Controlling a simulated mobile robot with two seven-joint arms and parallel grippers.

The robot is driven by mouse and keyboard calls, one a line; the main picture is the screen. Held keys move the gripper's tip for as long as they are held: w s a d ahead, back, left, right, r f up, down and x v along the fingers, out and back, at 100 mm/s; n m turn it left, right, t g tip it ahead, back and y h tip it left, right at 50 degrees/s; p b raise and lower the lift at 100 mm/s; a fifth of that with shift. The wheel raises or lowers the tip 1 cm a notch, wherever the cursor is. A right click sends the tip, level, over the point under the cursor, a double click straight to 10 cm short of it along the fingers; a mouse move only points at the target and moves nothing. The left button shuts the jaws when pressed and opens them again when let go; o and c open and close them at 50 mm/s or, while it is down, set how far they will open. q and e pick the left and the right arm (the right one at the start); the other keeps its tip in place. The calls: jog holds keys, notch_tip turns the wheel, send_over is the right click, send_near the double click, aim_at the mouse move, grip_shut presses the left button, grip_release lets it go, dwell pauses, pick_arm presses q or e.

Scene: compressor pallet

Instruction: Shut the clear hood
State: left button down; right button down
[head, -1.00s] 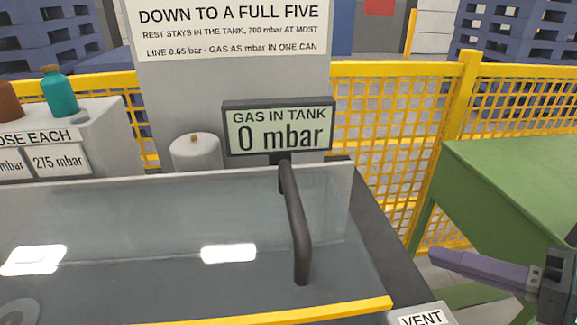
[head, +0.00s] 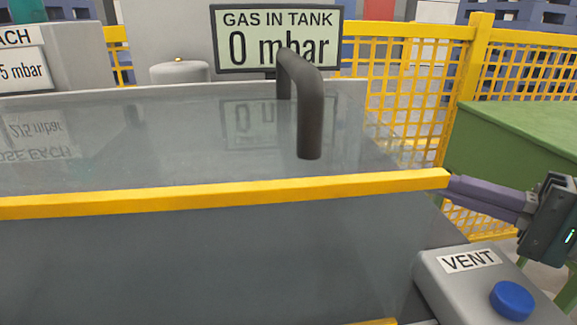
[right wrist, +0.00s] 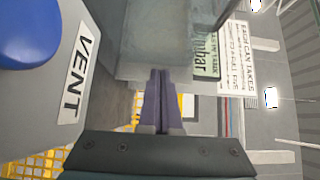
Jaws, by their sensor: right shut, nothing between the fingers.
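The clear hood (head: 200,135) spans the head view, with a yellow bar (head: 240,195) along its front edge and a dark bent handle (head: 312,120) over its top. Below the bar is a grey surface; I cannot tell whether it is a front panel or an opening. My right gripper (head: 452,188) is shut and empty, its purple fingers pointing left at the bar's right end. Whether they touch it is unclear. In the right wrist view the shut fingers (right wrist: 160,80) reach to a pale panel, probably the hood (right wrist: 165,35). My left gripper is not in view.
A grey box with a VENT label (head: 470,260) and a blue button (head: 512,300) stands just below my right gripper. The gas display (head: 277,40) reads 0 mbar behind the hood. A green table (head: 520,125) and yellow fence (head: 415,90) are at right.

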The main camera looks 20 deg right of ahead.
jog(key=w+a, duration=0.1)
jog(key=a, duration=0.1)
jog(key=w+a, duration=0.2)
jog(key=shift+w+a, duration=0.1)
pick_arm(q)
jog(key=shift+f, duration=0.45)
pick_arm(e)
jog(key=shift+w+a, duration=0.15)
jog(key=shift+a, duration=0.3)
